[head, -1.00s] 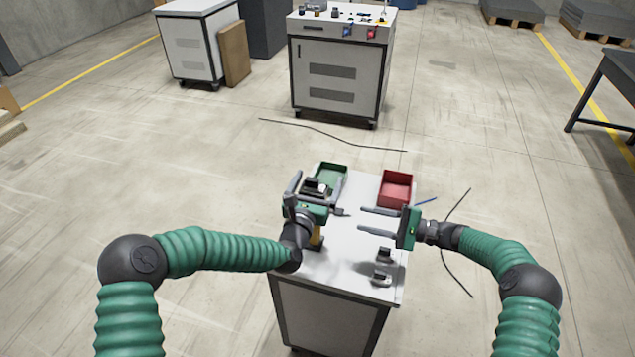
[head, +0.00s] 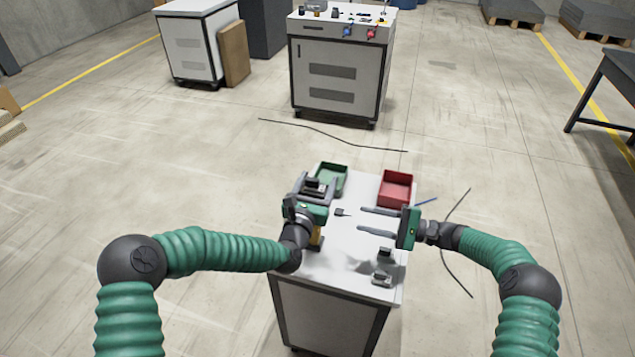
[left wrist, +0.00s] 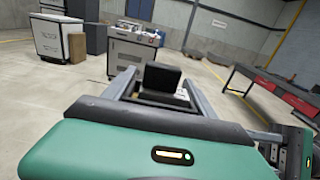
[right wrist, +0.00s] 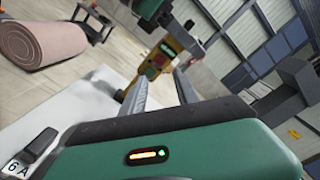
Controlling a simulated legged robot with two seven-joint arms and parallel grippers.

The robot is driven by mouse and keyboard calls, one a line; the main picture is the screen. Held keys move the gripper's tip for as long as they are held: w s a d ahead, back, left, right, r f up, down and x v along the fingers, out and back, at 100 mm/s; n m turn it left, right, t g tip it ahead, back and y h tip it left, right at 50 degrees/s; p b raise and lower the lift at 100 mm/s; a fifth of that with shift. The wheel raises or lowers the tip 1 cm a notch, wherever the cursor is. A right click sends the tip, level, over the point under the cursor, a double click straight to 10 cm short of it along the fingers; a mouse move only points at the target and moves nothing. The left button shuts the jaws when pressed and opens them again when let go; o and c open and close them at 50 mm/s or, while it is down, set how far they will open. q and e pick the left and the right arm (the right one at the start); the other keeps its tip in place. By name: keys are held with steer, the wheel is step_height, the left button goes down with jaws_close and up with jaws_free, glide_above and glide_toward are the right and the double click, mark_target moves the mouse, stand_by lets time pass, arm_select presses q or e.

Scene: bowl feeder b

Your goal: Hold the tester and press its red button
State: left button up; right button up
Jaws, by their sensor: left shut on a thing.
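The tester shows in the right wrist view as a yellow body (right wrist: 138,92) with a red patch (right wrist: 150,73) and a green patch on its face. In the head view its yellow side (head: 316,236) shows just below my left gripper (head: 316,184). My left gripper is shut on the tester's dark upper part, which also shows between the fingers in the left wrist view (left wrist: 162,78). My right gripper (head: 368,221) is open and empty, to the right of the tester, its fingers pointing left towards it and apart from it.
A green tray (head: 331,169) and a red bin (head: 396,193) stand at the cart's back. A small dark piece (head: 341,212) lies between the grippers. Two small dark-and-grey parts (head: 382,279) sit at the right front. The cart top's front middle is clear.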

arm_select(q)
jaws_close()
arm_select(e)
jaws_close()
stand_by(1.4)
